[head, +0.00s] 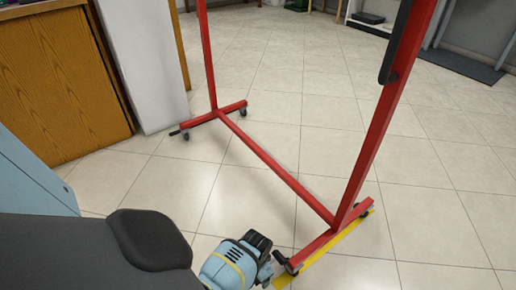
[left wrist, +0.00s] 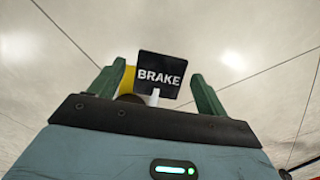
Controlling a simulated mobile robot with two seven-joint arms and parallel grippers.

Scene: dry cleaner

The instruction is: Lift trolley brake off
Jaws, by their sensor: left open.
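The red trolley frame (head: 275,168) stands on the tiled floor in the head view, with small casters under its two feet. My left gripper (left wrist: 157,78) is open, its green fingers on either side of a black brake pedal (left wrist: 161,66) lettered BRAKE in the left wrist view. I cannot tell whether the fingers touch the pedal. A yellow piece (left wrist: 128,80) and part of a rounded caster show behind it. In the head view my left arm reaches low to the near foot's caster (head: 292,268); the fingertips are mostly hidden by my wrist. My right gripper is not in view.
A yellow floor strip (head: 322,250) runs along the near foot. A wooden cabinet (head: 60,85) and a white panel (head: 143,60) stand at left. A dark grey platform (head: 465,66) lies at back right. The floor between is clear.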

